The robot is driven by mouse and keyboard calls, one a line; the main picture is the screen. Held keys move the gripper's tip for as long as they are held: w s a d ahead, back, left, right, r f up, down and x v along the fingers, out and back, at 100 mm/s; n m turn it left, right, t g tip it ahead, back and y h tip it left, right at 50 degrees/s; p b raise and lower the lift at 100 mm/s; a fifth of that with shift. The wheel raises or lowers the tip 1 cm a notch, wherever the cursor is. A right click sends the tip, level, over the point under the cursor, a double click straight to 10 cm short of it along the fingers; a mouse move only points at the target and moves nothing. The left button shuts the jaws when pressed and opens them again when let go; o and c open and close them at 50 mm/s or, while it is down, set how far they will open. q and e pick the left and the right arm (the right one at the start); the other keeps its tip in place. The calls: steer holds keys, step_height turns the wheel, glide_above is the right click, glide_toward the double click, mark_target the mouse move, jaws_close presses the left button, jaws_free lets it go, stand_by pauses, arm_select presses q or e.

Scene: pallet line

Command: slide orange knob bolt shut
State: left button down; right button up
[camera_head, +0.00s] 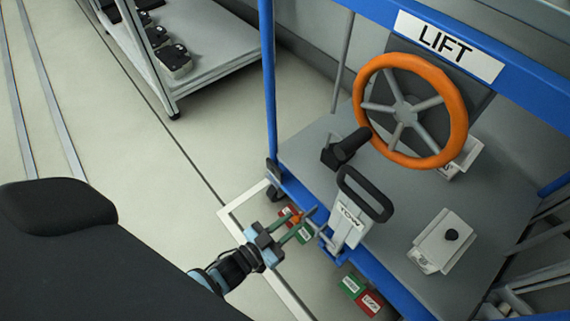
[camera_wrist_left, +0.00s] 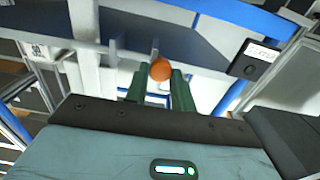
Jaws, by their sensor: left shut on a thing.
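The orange knob (camera_wrist_left: 160,69) of the bolt shows as a round ball between the green fingers of my left gripper (camera_wrist_left: 158,86) in the left wrist view. In the head view the left gripper (camera_head: 297,222) reaches in from the lower left, shut on the orange knob (camera_head: 295,218) at the front left of the blue-framed cart. The fingers hide most of the knob and the bolt's rod, so how far the bolt is slid cannot be told. My right gripper is not in view.
A TOW handle (camera_head: 349,222) stands close right of the left gripper. Behind are an orange handwheel (camera_head: 453,86) under a LIFT sign (camera_head: 447,45) and a black lever (camera_head: 347,148). Red and green labels (camera_head: 351,285) sit along the cart's front edge. Floor at left is clear.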

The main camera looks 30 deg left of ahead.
arm_select(q)
steer(key=shift+s+d, duration=0.25)
steer(key=shift+d, duration=0.5)
steer(key=c, duration=1.2)
jaws_free()
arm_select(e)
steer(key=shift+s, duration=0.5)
arm_select(q)
steer(key=shift+s, duration=0.1)
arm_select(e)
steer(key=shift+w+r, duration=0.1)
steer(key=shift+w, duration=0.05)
arm_select(q)
steer(key=shift+s+a, duration=0.2)
steer(key=shift+s, duration=0.15)
steer(key=p+v, duration=0.2)
steer(key=v, duration=0.5)
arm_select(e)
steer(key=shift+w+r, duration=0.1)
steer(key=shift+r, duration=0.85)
